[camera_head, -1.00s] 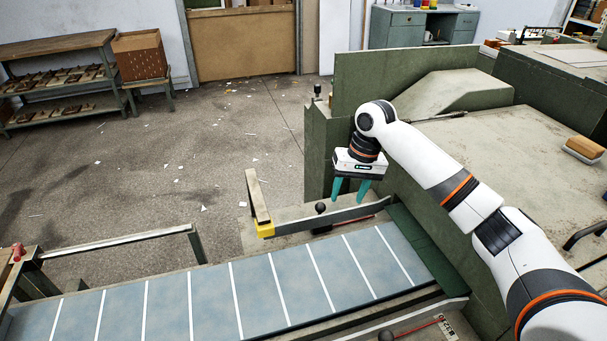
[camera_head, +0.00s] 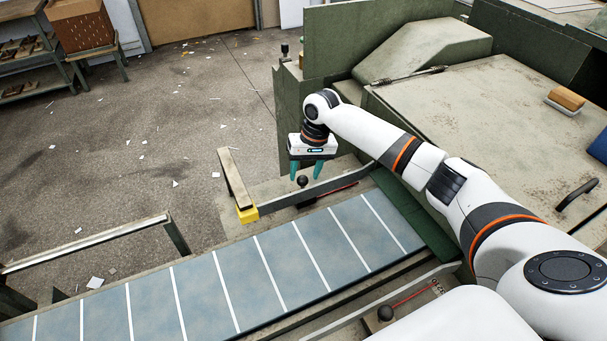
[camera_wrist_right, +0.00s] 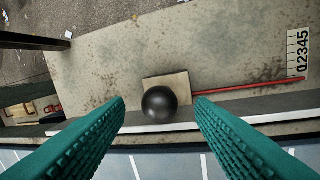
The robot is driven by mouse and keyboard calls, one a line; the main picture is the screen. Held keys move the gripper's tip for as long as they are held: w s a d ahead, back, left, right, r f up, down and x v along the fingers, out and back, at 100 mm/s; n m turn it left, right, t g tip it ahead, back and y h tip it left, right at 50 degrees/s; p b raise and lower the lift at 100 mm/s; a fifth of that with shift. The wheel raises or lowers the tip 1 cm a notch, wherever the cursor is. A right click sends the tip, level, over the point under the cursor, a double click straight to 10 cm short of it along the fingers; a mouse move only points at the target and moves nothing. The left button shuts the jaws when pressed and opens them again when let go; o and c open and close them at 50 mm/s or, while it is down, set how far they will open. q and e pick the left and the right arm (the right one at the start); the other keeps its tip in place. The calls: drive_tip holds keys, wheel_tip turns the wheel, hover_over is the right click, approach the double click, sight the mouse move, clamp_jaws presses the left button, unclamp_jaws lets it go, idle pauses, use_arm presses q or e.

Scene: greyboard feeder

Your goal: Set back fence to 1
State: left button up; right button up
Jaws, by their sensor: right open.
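The back fence (camera_head: 335,184) is a grey metal bar along the far side of the blue feed bed. Its black ball knob (camera_head: 302,181) also shows in the right wrist view (camera_wrist_right: 159,104), on a small tan block. A red pointer (camera_wrist_right: 250,86) runs right from the block to a number scale (camera_wrist_right: 298,54). The pointer tip lies near the scale's 0 end; the exact reading is unclear. My right gripper (camera_head: 306,173) is open and points down just above the knob. In the wrist view its teal fingers (camera_wrist_right: 158,108) stand apart on either side of the knob, which looks ungripped.
The blue feed bed (camera_head: 200,290) has white cross lines. A second fence with a black knob (camera_head: 385,313) and red pointer lies at the near side. A yellow block (camera_head: 247,214) ends the back fence at left. A green machine housing (camera_head: 330,50) stands behind my right arm.

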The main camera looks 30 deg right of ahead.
use_arm(q)
drive_tip(key=shift+w, duration=0.25)
use_arm(e)
drive_tip(key=shift+a+f, duration=0.2)
drive_tip(key=shift+f, duration=0.85)
clamp_jaws()
drive_tip(key=shift+r+p, duration=0.3)
drive_tip(key=shift+p, duration=0.25)
drive_tip(key=shift+w+p, duration=0.2)
drive_tip(key=shift+p, duration=0.3)
drive_tip(key=shift+w, duration=0.2)
drive_tip(key=shift+w+f, duration=0.25)
drive_tip(key=shift+f, duration=0.05)
use_arm(q)
drive_tip(key=shift+w+r, duration=0.25)
drive_tip(key=shift+r, duration=0.35)
drive_tip(key=shift+w+r, duration=0.2)
drive_tip(key=shift+r, duration=0.35)
use_arm(e)
unclamp_jaws()
drive_tip(key=shift+s, duration=0.15)
